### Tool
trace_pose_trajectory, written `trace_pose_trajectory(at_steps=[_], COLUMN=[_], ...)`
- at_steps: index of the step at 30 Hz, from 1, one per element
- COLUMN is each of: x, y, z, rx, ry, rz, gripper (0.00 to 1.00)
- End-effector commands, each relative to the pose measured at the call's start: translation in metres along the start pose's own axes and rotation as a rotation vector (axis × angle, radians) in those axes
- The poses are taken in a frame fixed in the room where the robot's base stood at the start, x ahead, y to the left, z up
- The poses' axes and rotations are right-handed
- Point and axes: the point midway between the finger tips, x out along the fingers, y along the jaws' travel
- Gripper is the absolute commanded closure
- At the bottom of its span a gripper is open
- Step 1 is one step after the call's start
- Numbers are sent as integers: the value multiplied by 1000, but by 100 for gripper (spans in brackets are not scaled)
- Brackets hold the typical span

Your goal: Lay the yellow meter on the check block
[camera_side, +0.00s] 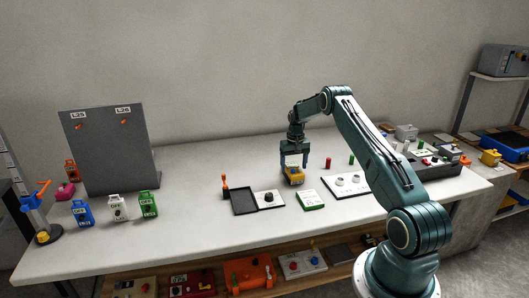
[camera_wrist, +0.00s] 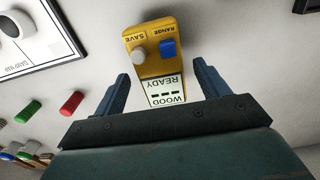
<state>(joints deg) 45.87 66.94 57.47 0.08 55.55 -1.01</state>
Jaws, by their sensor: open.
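The yellow meter (camera_side: 295,178) lies on the white table near its middle. In the wrist view the meter (camera_wrist: 150,49) shows a grey SAVE button, a blue RANGE button and a screen reading WOOD and READY. My gripper (camera_side: 294,167) is open just above it, pointing down. In the wrist view its two blue fingers (camera_wrist: 162,88) are on either side of the meter's screen end, with gaps visible. A small green block (camera_side: 311,201) with a pale face lies just in front of the meter; its lettering is too small to read, so I cannot tell whether it is the check block.
A dark tray (camera_side: 243,202) and a pale panel with a black knob (camera_side: 269,199) lie to the left. A white board with knobs (camera_side: 346,184) is to the right, near a red peg (camera_side: 328,162) and green peg (camera_side: 351,160).

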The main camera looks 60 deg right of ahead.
Motion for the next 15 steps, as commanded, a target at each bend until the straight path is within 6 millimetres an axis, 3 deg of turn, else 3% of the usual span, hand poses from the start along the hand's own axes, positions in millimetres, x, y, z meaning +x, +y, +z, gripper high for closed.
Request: trace_pose_trajectory(at_steps=[8, 15], x=[-32, -72], y=[0, 0], z=[0, -1], rx=[0, 0], ry=[3, 2], rz=[0, 0], gripper=[26, 26])
